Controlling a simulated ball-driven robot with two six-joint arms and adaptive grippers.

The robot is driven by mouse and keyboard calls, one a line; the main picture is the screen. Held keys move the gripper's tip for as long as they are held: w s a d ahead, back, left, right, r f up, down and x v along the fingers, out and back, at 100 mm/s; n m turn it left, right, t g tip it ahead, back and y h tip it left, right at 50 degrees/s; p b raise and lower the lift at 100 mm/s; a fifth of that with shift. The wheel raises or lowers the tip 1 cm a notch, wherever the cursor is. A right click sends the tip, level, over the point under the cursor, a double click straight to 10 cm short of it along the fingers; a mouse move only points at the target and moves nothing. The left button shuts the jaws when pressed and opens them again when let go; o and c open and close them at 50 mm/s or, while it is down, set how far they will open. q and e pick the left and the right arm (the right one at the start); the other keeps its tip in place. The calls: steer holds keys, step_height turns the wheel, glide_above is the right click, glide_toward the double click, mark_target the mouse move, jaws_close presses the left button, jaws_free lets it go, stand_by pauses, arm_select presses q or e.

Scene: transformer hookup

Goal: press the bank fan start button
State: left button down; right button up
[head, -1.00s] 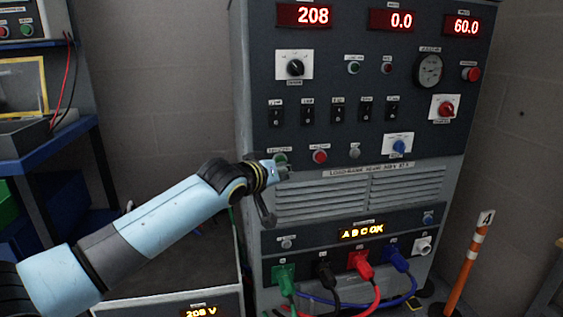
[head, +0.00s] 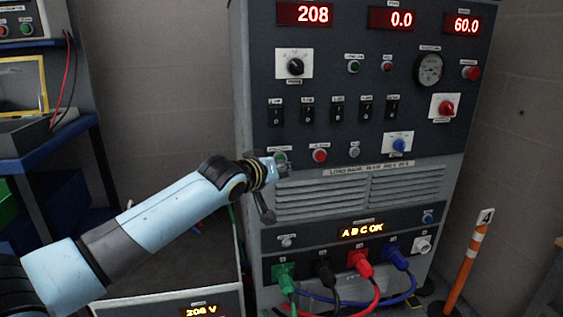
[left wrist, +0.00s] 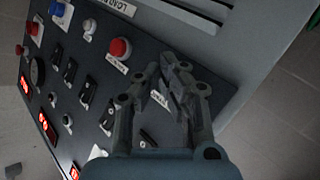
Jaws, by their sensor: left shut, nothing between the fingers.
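A grey load bank cabinet (head: 420,170) fills the middle of the head view. A green button (head: 281,156) sits at the left of its lower button row, partly covered by my left gripper (head: 283,170). A red button (head: 320,155) is just right of it and also shows in the left wrist view (left wrist: 119,48). The button labels are too small to read surely. My left gripper is shut and empty, its fingertips (left wrist: 172,72) close to the panel at the green button. Contact cannot be told, and the fingers hide that button in the wrist view. My right gripper is out of view.
Black switches (head: 336,109) and a blue knob (head: 398,146) are near the buttons. Colored cables (head: 375,290) plug in below the vents. A blue shelf (head: 50,150) stands left, and an orange post (head: 468,262) right.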

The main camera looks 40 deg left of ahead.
arm_select(q)
steer(key=shift+s+d+p, duration=0.55)
steer(key=shift+d+p, duration=0.1)
steer(key=shift+p, duration=0.15)
steer(key=s+d+p, duration=0.1)
steer(key=s+d, duration=0.1)
steer(key=s+d+p, duration=0.2)
steer(key=shift+d, duration=0.25)
stand_by(0.9)
